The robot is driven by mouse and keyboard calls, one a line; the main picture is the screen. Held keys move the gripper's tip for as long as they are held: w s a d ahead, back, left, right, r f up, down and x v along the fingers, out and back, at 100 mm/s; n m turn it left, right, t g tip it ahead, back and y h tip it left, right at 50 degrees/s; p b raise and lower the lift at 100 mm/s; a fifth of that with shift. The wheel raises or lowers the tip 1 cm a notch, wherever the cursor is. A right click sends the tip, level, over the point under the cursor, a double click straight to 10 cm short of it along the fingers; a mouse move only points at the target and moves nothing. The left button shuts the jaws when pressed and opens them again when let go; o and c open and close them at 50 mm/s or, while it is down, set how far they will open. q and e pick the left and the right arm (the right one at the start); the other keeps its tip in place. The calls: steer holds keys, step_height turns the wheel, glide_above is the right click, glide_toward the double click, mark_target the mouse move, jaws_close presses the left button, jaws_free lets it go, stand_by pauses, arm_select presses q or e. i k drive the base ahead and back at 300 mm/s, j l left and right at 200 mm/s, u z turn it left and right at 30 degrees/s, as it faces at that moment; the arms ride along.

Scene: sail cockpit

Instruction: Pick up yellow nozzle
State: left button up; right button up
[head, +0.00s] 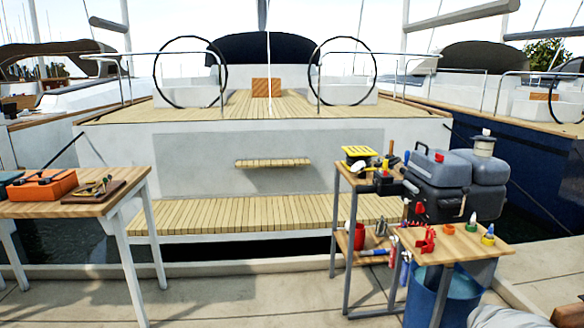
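A small nozzle-like piece with a yellow base and a pale bluish tip (488,236) stands upright near the right front edge of the wooden-topped bench (470,254). It is the likeliest yellow nozzle, but it is too small to make out fully. A similar piece with a green base and a pale tip (472,223) stands just left of and behind it. A small orange-red piece (449,229) sits further left. Neither of my grippers shows in the head view.
A large grey canister or machine (437,178) stands behind the small pieces. A red clamp-like tool (425,240) lies at the bench's left. A blue barrel (457,298) is underneath. Another table (70,206) with an orange box (43,186) stands left; open dock floor lies between.

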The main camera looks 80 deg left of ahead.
mark_target(386, 164)
steer(key=j+u, duration=0.25)
steer(key=u, duration=0.2)
steer(key=j+u, duration=0.2)
steer(key=u, duration=0.25)
steer(key=i+j+u, duration=0.15)
steer(key=u, duration=0.3)
steer(key=i+j+u, duration=0.1)
steer(key=u, duration=0.35)
steer(key=i+j, duration=0.15)
